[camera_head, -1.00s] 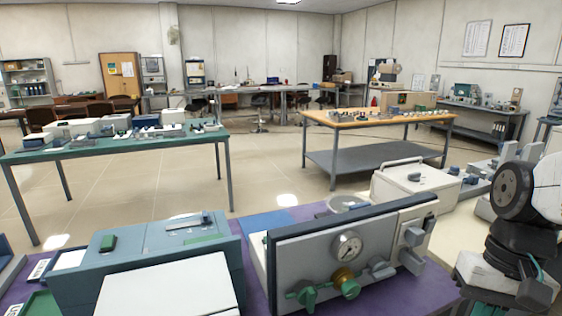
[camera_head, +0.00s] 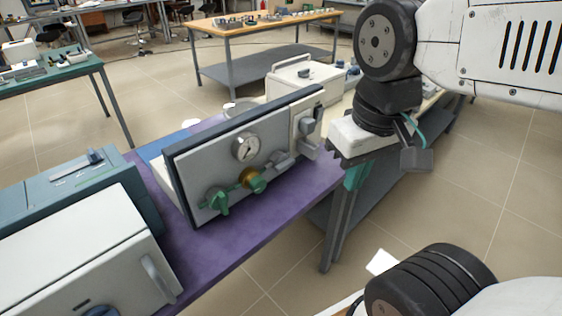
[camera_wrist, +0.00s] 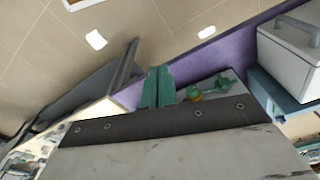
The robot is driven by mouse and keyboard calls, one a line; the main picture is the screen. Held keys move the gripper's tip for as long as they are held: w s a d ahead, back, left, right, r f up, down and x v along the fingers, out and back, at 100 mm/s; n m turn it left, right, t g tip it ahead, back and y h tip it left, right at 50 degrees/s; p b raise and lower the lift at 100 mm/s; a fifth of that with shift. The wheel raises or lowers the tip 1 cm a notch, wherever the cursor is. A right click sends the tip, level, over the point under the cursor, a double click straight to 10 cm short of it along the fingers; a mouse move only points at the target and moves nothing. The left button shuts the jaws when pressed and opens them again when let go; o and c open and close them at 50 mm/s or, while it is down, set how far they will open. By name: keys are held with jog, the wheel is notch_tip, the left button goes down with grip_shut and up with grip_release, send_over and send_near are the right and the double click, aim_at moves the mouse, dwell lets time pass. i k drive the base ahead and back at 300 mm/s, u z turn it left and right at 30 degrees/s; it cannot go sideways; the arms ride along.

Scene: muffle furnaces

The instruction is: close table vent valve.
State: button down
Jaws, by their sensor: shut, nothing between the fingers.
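The grey panel unit (camera_head: 215,150) stands on the purple table top (camera_head: 240,235), with a round gauge (camera_head: 246,148) on its face. Below the gauge are a green-handled valve (camera_head: 215,200), a brass valve with a green knob (camera_head: 253,181) and a grey lever fitting (camera_head: 283,160). I cannot tell from labels which is the vent valve. My gripper (camera_head: 354,178) points down to the right of the panel, apart from the valves. Its green fingers (camera_wrist: 157,86) are together and empty. In the wrist view the green valve (camera_wrist: 217,86) shows right of the fingers.
A white box furnace (camera_head: 75,255) and a blue-grey unit (camera_head: 70,195) stand left on the table. Another white box (camera_head: 302,78) stands behind the panel. Open floor (camera_head: 480,190) lies at the right. A wooden-topped table (camera_head: 262,22) is at the back.

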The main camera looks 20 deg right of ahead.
aim_at(282, 163)
jog(key=u, duration=0.7)
jog(key=k, duration=0.7)
jog(key=z, duration=0.7)
